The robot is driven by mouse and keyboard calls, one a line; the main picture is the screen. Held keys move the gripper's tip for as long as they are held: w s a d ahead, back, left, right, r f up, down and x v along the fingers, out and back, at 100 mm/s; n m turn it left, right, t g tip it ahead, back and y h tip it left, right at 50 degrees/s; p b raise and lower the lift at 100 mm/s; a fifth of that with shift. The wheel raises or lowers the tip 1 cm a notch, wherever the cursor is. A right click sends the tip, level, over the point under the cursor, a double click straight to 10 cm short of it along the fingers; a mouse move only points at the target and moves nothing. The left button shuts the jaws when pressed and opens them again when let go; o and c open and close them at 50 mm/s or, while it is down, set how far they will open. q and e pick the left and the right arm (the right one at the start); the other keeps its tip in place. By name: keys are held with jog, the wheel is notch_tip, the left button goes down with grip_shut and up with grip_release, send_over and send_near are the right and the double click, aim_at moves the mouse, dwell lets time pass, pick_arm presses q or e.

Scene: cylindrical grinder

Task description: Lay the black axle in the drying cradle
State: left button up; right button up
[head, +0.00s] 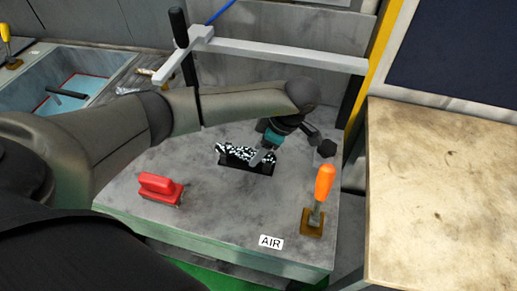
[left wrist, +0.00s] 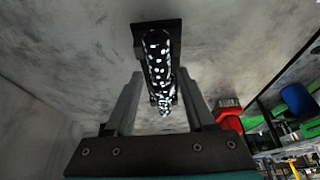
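The black axle (head: 238,152), covered in white speckles, lies lengthwise in a dark cradle (head: 248,166) on the grey bench. The axle also shows in the left wrist view (left wrist: 160,66), with the black cradle (left wrist: 139,37) at its far end. My left gripper (head: 262,157) is at the right end of the axle. In the left wrist view its two fingers (left wrist: 159,78) stand apart on either side of the axle's near end, with gaps visible on both sides. My right gripper is not in view.
A red block-like fixture (head: 160,188) stands left on the bench, and an orange-handled lever (head: 323,185) stands front right. A grey bar (head: 280,54) spans the back. A sink (head: 55,82) is at far left. A bare worktop (head: 440,190) lies right.

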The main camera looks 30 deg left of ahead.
pick_arm(q)
jog(key=shift+o, duration=0.6)
jog(key=p+v, duration=0.2)
jog(key=v, duration=1.3)
